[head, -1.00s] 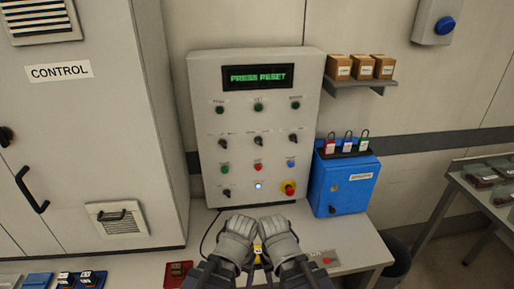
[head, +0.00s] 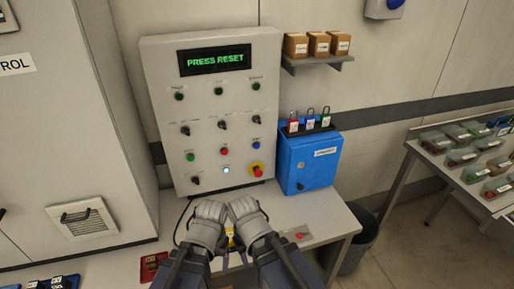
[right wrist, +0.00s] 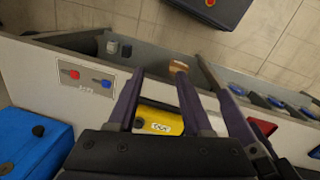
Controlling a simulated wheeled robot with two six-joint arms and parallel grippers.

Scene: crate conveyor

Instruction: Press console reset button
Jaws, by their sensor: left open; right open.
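The grey console (head: 205,110) stands upright on the bench against the wall. Its screen (head: 216,59) reads PRESS RESET in green. A small lit white-blue button (head: 226,169) glows in its bottom row, left of a red mushroom button on yellow (head: 256,169). The lit button's label is too small to read. My left gripper (head: 208,228) and my right gripper (head: 248,215) are close together, low in front of the console and apart from its buttons. In the right wrist view my right gripper (right wrist: 158,74) is open, with nothing held between its fingers.
A yellow labelled object (right wrist: 160,121) lies below my right fingers. A blue box (head: 308,165) with several padlocks stands right of the console. A shelf (head: 318,64) holds three cartons. A side table (head: 455,165) with trays is at right. A control cabinet (head: 50,130) is at left.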

